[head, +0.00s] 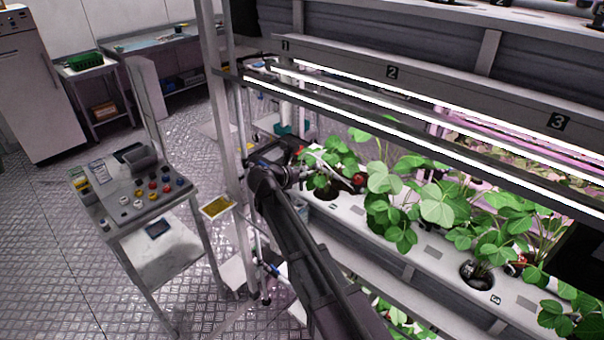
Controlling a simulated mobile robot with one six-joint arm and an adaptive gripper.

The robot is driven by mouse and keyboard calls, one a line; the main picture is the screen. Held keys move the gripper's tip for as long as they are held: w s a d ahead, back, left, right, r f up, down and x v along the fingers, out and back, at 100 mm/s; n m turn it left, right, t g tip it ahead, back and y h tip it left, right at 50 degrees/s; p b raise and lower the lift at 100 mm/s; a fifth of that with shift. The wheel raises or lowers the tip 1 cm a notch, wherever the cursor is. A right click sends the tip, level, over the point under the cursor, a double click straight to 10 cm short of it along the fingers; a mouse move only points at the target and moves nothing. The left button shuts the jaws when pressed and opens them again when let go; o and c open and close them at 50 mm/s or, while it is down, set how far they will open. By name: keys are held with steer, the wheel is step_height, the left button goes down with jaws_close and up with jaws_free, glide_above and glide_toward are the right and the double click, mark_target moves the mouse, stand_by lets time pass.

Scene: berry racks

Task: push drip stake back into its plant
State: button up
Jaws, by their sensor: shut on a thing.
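My arm reaches up from the bottom to the left end of the white planting gutter (345,222). My gripper (302,175) is at the leftmost strawberry plant (337,152), beside its leaves and just above its dark planting hole (326,192). It is shut on a thin thing, most likely the drip stake, which is too small and too covered to make out. A thin pale line (327,160) arcs from near the gripper over this plant. A red berry (359,180) hangs at the right of it. The stake's tip and its contact with the substrate cannot be seen.
More leafy plants (437,205) fill the gutter to the right, with a dark net cup (478,272) farther along. Lamp bars (400,130) run close above. A rack post (229,120) stands left of my arm. A cart (135,190) with small jars stands at left.

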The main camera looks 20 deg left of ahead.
steer(key=shift+w+d, duration=1.55)
steer(key=shift+w, duration=2.3)
steer(key=b, duration=0.5)
glide_above(320, 188)
steer(key=shift+f, duration=2.35)
steer(key=shift+f+b, duration=2.1)
steer(key=shift+f, duration=0.2)
steer(key=o, duration=1)
steer(key=shift+c, duration=0.2)
steer(key=o, duration=0.4)
steer(key=shift+c, duration=0.2)
steer(key=shift+r, duration=0.1)
